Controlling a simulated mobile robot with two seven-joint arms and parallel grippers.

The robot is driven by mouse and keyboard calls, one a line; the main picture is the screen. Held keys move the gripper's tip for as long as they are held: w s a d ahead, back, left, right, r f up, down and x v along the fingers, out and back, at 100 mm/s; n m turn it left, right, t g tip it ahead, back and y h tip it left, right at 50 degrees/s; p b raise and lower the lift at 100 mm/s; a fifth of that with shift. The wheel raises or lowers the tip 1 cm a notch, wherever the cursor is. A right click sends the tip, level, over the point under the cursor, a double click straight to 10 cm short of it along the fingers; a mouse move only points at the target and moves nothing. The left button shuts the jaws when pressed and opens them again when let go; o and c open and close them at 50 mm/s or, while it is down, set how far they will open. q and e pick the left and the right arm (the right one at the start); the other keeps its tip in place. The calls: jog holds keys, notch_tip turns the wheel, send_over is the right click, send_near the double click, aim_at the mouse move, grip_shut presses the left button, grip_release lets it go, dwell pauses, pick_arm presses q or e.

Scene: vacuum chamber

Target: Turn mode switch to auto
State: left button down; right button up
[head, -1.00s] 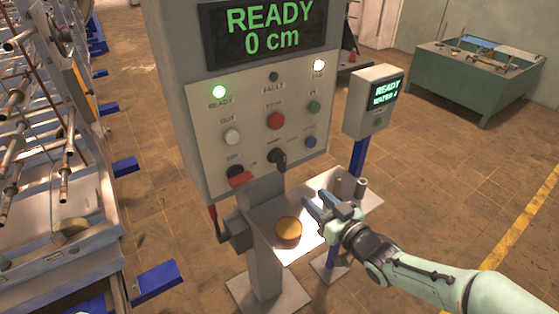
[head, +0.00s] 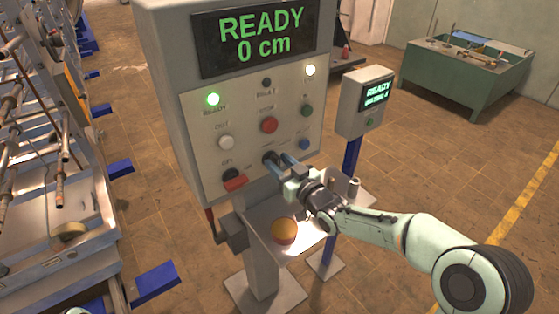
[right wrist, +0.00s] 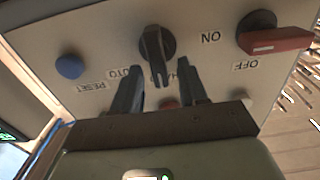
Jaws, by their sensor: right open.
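The mode switch (head: 267,155) is a black rotary knob low on the grey control panel (head: 190,120), partly hidden by my fingers in the head view. In the right wrist view, which looks upside down, the knob (right wrist: 154,48) has AUTO and HAND labels beside it, partly covered. Its grip bar stands roughly upright in that picture. My right gripper (head: 279,161) is open in front of the knob. In the right wrist view its fingers (right wrist: 160,75) lie on either side of the knob's bar; contact cannot be told.
A red-handled switch (head: 235,182) and a blue RESET button (head: 304,144) flank the knob; a red button (head: 269,124) is above. A shelf (head: 262,218) below holds an orange-yellow round object (head: 284,232). A small display post (head: 365,100) stands to the right.

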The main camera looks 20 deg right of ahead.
jog(key=shift+w+a, duration=0.1)
jog(key=shift+w, duration=0.15)
grip_shut()
jog(key=shift+s, duration=0.1)
